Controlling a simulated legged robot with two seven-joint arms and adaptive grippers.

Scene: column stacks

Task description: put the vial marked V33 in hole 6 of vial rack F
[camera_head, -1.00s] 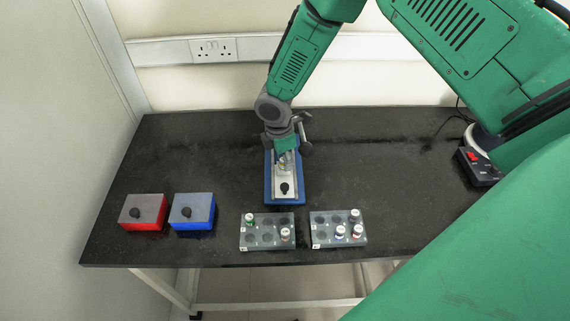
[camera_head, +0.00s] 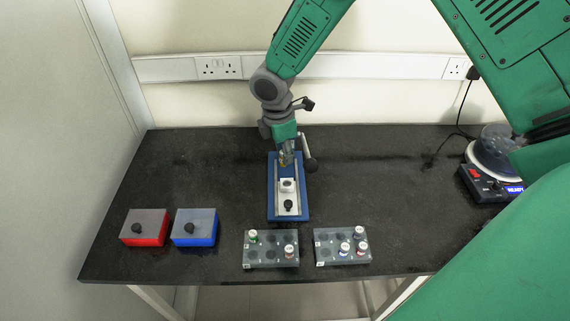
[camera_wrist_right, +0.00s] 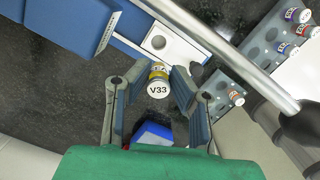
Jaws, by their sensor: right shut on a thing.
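My right gripper (camera_head: 287,158) is shut on the vial marked V33 (camera_wrist_right: 158,86), which shows a white lid and a yellow band between the fingers in the wrist view. The gripper is above the far part of a blue-based holder (camera_head: 273,205), and a white block with a round hole (camera_head: 287,185) shows in front of it. Two grey racks with several holes stand near the front edge: a left rack (camera_head: 271,259) and a right rack (camera_head: 336,259). Their letters are too small to read. My left gripper is not in view.
A red box (camera_head: 145,228) and a blue box (camera_head: 195,227) stand left. A device with a display (camera_head: 492,185) stands right.

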